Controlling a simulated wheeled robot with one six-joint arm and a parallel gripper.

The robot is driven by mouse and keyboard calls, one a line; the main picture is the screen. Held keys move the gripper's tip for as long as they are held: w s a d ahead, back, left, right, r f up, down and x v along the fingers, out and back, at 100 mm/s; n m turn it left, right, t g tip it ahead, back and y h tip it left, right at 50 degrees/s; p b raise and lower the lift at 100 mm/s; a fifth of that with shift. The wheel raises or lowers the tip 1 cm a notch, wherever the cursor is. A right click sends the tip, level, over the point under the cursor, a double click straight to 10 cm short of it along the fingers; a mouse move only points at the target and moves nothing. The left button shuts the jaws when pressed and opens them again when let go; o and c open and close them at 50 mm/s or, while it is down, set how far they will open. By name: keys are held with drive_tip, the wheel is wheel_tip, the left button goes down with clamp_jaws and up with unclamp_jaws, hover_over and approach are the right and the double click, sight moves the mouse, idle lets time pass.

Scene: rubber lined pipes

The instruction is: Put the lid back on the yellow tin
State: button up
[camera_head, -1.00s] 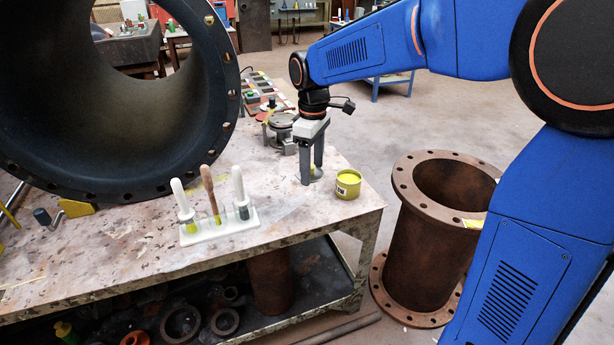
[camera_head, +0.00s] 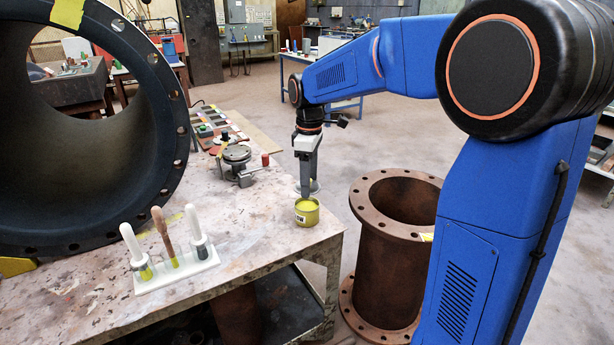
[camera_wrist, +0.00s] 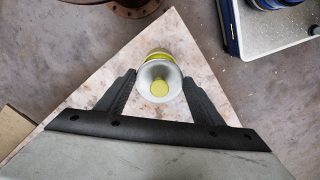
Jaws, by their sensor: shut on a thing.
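The yellow tin (camera_head: 307,214) stands upright near the right corner of the table, with a dark label mark on its side. My gripper (camera_head: 308,186) points down just above and slightly behind it, shut on the lid. The lid (camera_head: 316,186) is a pale grey disc held between the fingers, partly hidden by the near finger. In the wrist view the lid (camera_wrist: 146,76) shows a round yellow patch at its middle, between the fingertips. The tin (camera_wrist: 158,53) shows partly past the lid's far edge. I cannot tell the exact gap between lid and tin.
A white rack (camera_head: 178,270) with brushes stands front left. A large dark flanged pipe (camera_head: 90,140) fills the left. A rusty flanged pipe (camera_head: 385,265) stands on the floor beyond the table's right edge.

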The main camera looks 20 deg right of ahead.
drive_tip(key=shift+f, duration=2.3)
drive_tip(key=shift+f, duration=0.15)
idle(0.5)
drive_tip(key=o, duration=1.5)
drive_tip(key=shift+o, duration=0.2)
drive_tip(key=shift+r, duration=3.5)
drive_tip(key=shift+c, duration=0.6)
clamp_jaws()
